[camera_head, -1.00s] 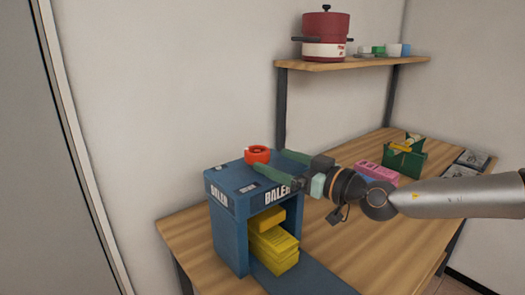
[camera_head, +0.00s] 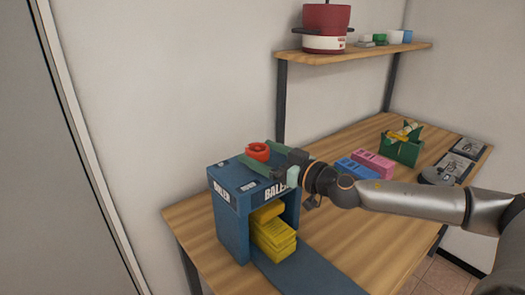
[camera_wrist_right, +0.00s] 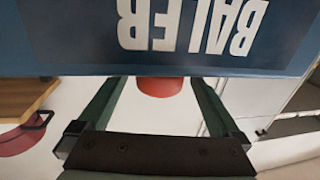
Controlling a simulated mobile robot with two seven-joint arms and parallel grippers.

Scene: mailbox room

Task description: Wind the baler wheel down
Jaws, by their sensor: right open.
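The blue baler (camera_head: 229,225), marked BALER, stands on the near left of the wooden table. Its red wheel (camera_head: 258,149) sits on top. Yellow bundled blocks (camera_head: 273,235) are stacked inside the open front. My right gripper (camera_head: 258,153) is open, reaching in from the right, with one green finger on each side of the wheel; I cannot tell whether they touch it. The right wrist view shows the red wheel (camera_wrist_right: 160,87) between the two fingers, partly hidden behind the baler's lettered face (camera_wrist_right: 200,40). My left gripper is not in view.
Pink (camera_head: 373,163) and blue (camera_head: 357,171) blocks and a green holder (camera_head: 402,148) lie beyond my right arm. A wall shelf (camera_head: 350,54) above carries a red pot (camera_head: 325,28) and small cups. A blue strip (camera_head: 305,275) extends forward from the baler.

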